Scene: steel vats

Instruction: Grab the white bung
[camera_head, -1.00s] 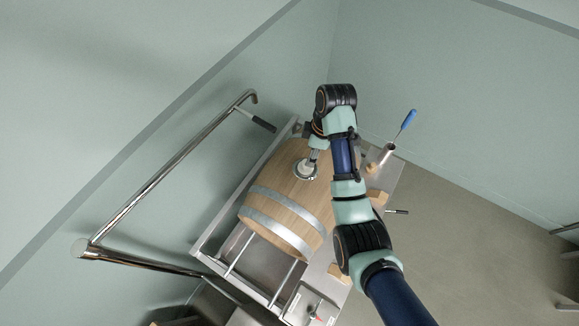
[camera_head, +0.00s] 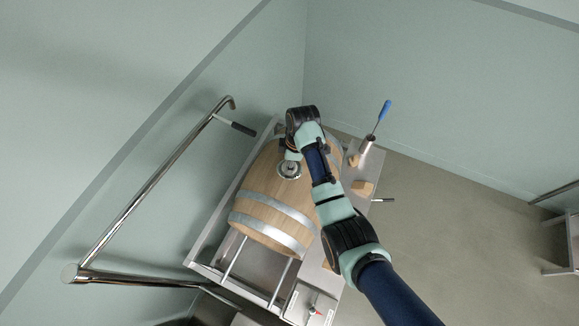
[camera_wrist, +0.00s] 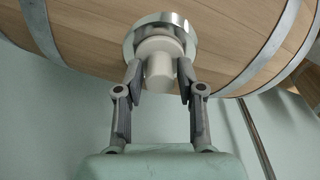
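The white bung (camera_wrist: 159,64) sits in a shiny metal ring (camera_wrist: 178,20) on the wooden barrel (camera_wrist: 90,42). In the head view the ring (camera_head: 289,169) shows on the barrel (camera_head: 268,182), just below my wrist. My gripper (camera_wrist: 160,76) is open, with one grey finger on each side of the bung's lower, narrower end. A small gap seems to show between each finger and the bung, though contact at the wider part is hard to tell. The gripper is largely hidden by my arm in the head view.
The barrel lies on a metal frame (camera_head: 202,252). A bent steel pipe (camera_head: 150,178) with a black handle (camera_head: 243,129) stands at the left. A steel cup (camera_head: 367,145) with a blue-handled tool (camera_head: 384,109) and wooden blocks (camera_head: 362,188) are at the right.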

